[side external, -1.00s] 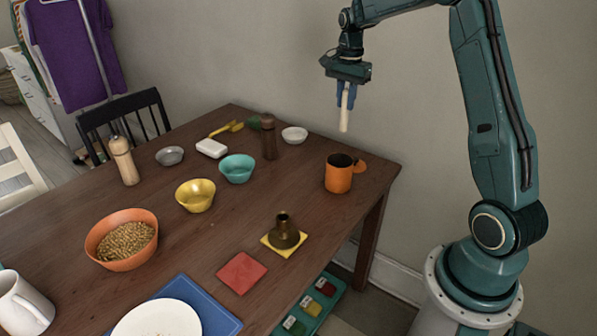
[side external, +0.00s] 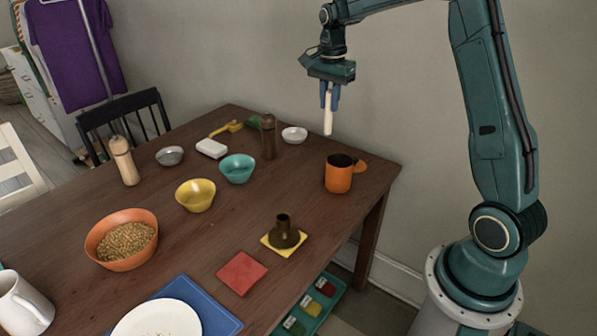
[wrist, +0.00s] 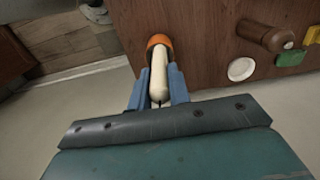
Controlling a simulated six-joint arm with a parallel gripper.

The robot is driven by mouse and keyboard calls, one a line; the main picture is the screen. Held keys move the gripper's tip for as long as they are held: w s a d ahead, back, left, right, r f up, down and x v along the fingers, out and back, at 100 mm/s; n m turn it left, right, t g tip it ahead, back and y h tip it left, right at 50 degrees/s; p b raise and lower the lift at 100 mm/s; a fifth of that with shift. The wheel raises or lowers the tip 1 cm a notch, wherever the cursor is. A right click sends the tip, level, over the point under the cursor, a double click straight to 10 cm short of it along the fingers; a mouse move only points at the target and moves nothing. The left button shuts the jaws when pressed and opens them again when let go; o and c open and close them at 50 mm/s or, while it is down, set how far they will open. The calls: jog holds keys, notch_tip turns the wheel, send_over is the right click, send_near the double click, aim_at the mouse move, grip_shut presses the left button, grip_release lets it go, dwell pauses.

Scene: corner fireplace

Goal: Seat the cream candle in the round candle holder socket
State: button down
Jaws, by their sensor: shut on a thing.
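The cream candle (side external: 328,114) is a slim pale stick, held about upright in my gripper (side external: 329,93) above the back right part of the table. In the wrist view the candle (wrist: 158,82) lies between the two blue fingers of my gripper (wrist: 158,90), which are shut on it. The candle holder (side external: 284,233) is dark brassy, with a wide base and a short round neck. It stands on a yellow square coaster (side external: 269,243), in front of and left of the candle. The inside of its socket is too small to make out.
An orange mug (side external: 338,178) stands below and slightly right of the candle; it also shows in the wrist view (wrist: 160,40). A brown pepper mill (side external: 269,138) and a white bowl (side external: 294,135) stand at the back. A red coaster (side external: 242,272) lies left of the holder.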

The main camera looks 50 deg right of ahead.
jog(key=s+a+r, duration=0.1)
jog(key=a+r, duration=0.1)
jog(key=a, duration=0.9)
jog(key=s+a+r, duration=0.1)
jog(key=a+r, duration=0.1)
jog(key=a, duration=0.9)
jog(key=shift+r, duration=0.3)
jog(key=shift+f, duration=0.1)
notch_tip(320, 180, down, 20)
jog(key=c, duration=1.3)
grip_release()
